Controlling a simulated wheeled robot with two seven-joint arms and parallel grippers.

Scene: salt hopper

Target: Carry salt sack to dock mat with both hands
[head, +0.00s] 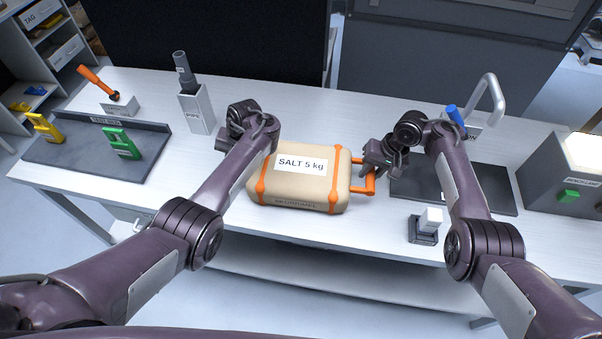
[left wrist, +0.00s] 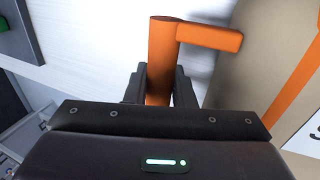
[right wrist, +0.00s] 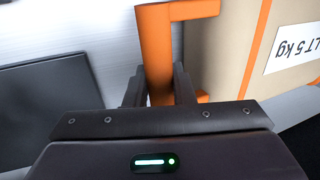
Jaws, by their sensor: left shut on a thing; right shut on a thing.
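The tan salt sack (head: 318,190) with orange straps and a "SALT 5 kg" label is at the middle front of the white table; I cannot tell whether it touches the top. My right gripper (head: 372,172) is shut on its right orange handle (right wrist: 154,45), which stands between the fingers in the right wrist view. My left gripper (left wrist: 158,88) is shut on the left orange handle (left wrist: 162,45); in the head view my left arm hides that grip. A dark flat mat (head: 415,182) lies right of the sack, partly behind my right arm; no label on it is readable.
A dark tray (head: 75,160) with green (head: 122,145) and yellow pieces is at the left. A grey pipe holder (head: 197,110) stands behind. A small white block on a dark stand (head: 424,228) is front right, and a grey box (head: 560,180) is far right.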

